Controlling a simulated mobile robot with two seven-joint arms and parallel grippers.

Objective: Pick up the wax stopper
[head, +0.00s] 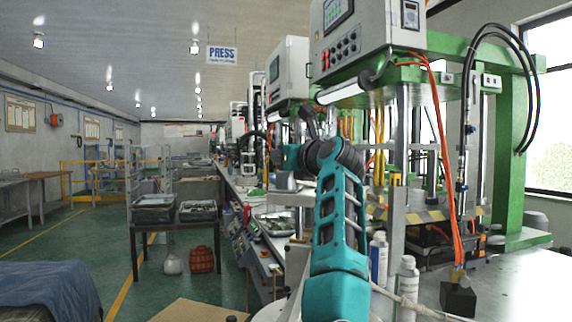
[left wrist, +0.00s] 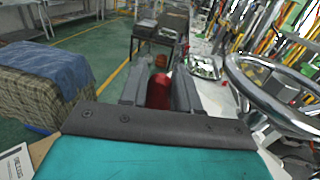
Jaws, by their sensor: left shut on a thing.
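In the left wrist view my left gripper (left wrist: 160,78) has its two dark grey fingers closed on a dark red, rounded piece (left wrist: 158,92), which looks like the wax stopper. The fingers hide its sides, and its lower part is cut off by the dark gripper plate. In the head view my teal left arm rises from the bottom middle and bends away in front of the press. The red piece cannot be made out there. My right gripper is in neither view.
A green-framed press (head: 505,150) stands at the right. White bottles (head: 408,282) and a black block (head: 458,299) are on the bench. A chrome handwheel (left wrist: 238,90) is close right of the gripper. A cloth-covered block (head: 45,290) is lower left; the green aisle floor is mostly open.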

